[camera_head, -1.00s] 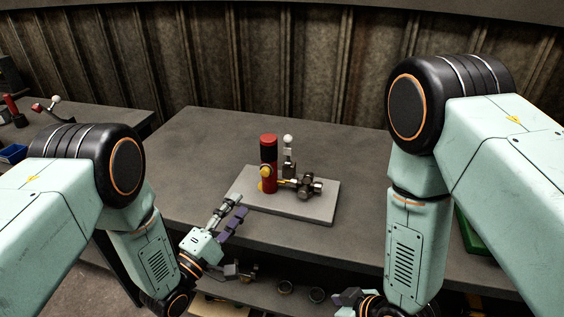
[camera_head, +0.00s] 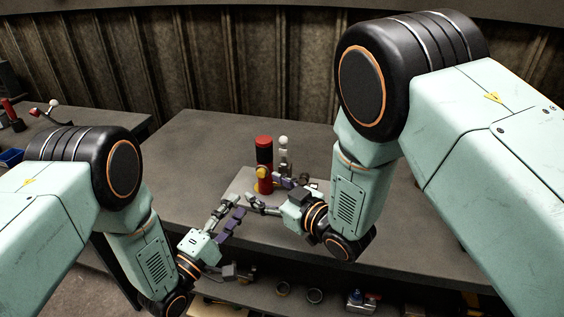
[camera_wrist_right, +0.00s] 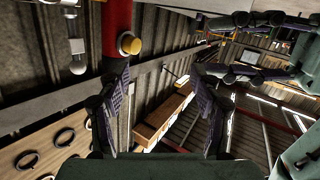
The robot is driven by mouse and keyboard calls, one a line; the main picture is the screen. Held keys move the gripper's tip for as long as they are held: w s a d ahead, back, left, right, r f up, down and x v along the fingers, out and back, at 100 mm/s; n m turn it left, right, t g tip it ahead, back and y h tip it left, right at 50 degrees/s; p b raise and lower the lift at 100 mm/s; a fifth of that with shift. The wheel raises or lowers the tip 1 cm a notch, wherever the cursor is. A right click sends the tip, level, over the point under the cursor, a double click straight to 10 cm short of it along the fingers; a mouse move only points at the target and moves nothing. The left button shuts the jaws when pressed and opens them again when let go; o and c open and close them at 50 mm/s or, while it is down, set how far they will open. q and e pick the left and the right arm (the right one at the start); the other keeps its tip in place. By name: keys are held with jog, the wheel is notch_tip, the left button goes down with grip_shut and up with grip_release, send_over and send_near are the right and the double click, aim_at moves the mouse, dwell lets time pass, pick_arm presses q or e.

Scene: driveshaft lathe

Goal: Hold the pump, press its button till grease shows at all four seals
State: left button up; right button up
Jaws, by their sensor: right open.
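The red pump (camera_head: 264,166), with a black band and a yellow button (camera_head: 261,172), stands upright on a grey plate (camera_head: 243,182). The dark metal joint (camera_head: 304,180) to its right is mostly hidden by my right gripper; its seals cannot be made out. My right gripper (camera_head: 264,190) is open and empty, its fingertips close in front of the pump. In the right wrist view the pump (camera_wrist_right: 117,28) and button (camera_wrist_right: 130,44) are by the left fingertip, not between the fingers. My left gripper (camera_head: 234,206) is open and empty, left of and below the pump.
A white-knobbed post (camera_head: 283,150) stands behind the joint on the plate. The grey bench (camera_head: 200,150) is clear around the plate. A shelf below holds rings (camera_head: 314,295) and small parts. My two grippers are close together.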

aim_at(268, 152)
jog(key=w+d+r+m+t, duration=0.1)
jog(key=w+d+r+m+t+h, duration=0.1)
jog(key=w, duration=0.1)
jog(key=w+r+m+t+h, duration=0.1)
jog(key=r+m, duration=0.1)
jog(key=shift+w+d+r+t, duration=0.1)
jog(key=shift+w+d+t, duration=0.2)
jog(key=shift+w+d, duration=0.1)
jog(key=x, duration=0.6)
jog(key=shift+w+a, duration=0.1)
jog(key=shift+w, duration=0.4)
jog(key=shift+w+a, duration=0.1)
jog(key=shift+a, duration=0.1)
jog(key=shift+d, duration=0.1)
jog(key=c, duration=1.3)
grip_shut()
jog(key=shift+f, duration=0.25)
